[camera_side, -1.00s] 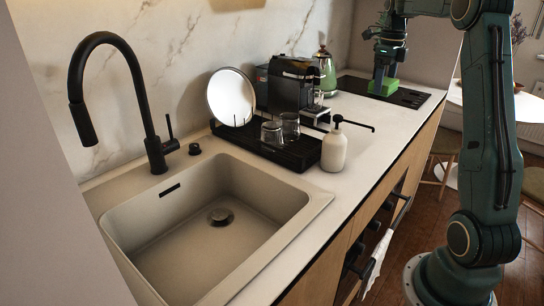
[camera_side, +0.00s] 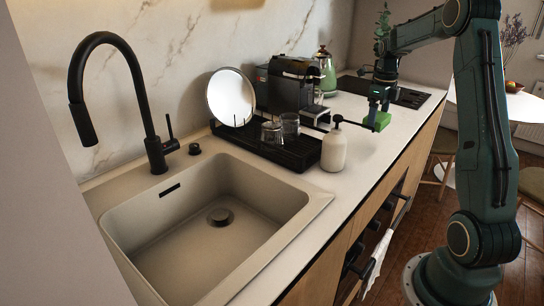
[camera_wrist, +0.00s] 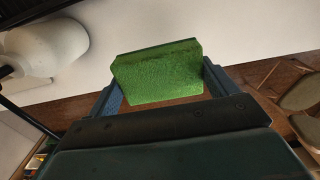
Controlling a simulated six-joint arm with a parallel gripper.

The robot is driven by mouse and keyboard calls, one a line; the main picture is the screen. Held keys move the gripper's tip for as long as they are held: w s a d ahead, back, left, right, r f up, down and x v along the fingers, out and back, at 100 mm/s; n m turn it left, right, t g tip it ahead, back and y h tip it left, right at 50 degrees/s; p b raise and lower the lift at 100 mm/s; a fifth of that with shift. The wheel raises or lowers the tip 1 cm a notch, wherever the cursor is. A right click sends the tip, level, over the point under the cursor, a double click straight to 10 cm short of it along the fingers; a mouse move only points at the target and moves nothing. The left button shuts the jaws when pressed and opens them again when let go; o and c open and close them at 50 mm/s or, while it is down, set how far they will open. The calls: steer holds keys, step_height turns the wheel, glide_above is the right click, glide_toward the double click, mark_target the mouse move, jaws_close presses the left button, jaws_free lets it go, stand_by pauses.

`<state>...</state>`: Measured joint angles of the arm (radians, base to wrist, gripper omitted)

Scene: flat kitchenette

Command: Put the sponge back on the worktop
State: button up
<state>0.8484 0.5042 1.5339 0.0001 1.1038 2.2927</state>
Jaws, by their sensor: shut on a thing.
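The green sponge (camera_side: 378,121) is held in my gripper (camera_side: 379,108), over the worktop (camera_side: 396,140) just behind and to the right of the soap dispenser in the side view. In the wrist view the sponge (camera_wrist: 158,73) sits between the two fingers of my gripper (camera_wrist: 163,92), which are shut on its sides. The worktop also shows beyond it (camera_wrist: 240,30). I cannot tell whether the underside of the sponge touches the worktop.
The white soap dispenser (camera_side: 334,148) with a black spout stands close to the sponge. The black hob (camera_side: 408,97) is at the right, the sink (camera_side: 205,225) at the left.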

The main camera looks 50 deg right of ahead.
mark_target(371, 152)
steer(key=shift+f, duration=4.7)
steer(key=shift+f, duration=0.15)
steer(key=o, duration=0.8)
step_height(371, 152, up, 12)
steer(key=shift+r, duration=0.2)
